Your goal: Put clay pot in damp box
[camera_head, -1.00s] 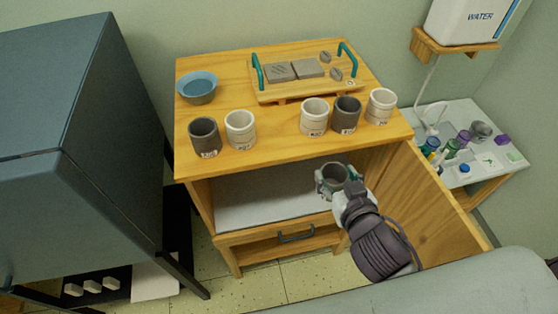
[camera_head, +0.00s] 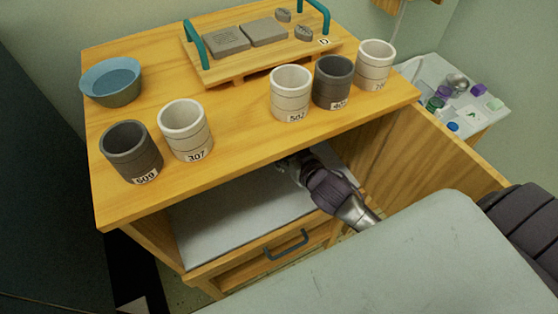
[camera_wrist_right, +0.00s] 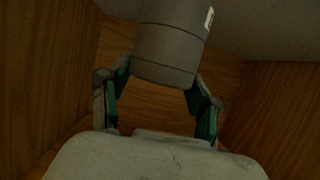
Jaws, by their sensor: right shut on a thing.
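My right gripper (camera_head: 290,163) reaches into the open compartment of the wooden cabinet, which appears to be the damp box (camera_head: 225,222). In the right wrist view my right gripper (camera_wrist_right: 160,78) is shut on a grey clay pot (camera_wrist_right: 172,42), one finger on each side. The pot has a pale label near its upper edge there. In the head view the cabinet top hides the pot. I cannot tell whether the pot touches the pale compartment floor. My left gripper is not in view.
Several light and dark labelled pots, such as the dark one (camera_head: 131,152), stand on the cabinet top (camera_head: 235,130). A blue bowl (camera_head: 112,82) and a tray with teal handles (camera_head: 210,72) are behind them. The cabinet door (camera_head: 440,160) stands open on the right. A drawer handle (camera_head: 287,245) is below.

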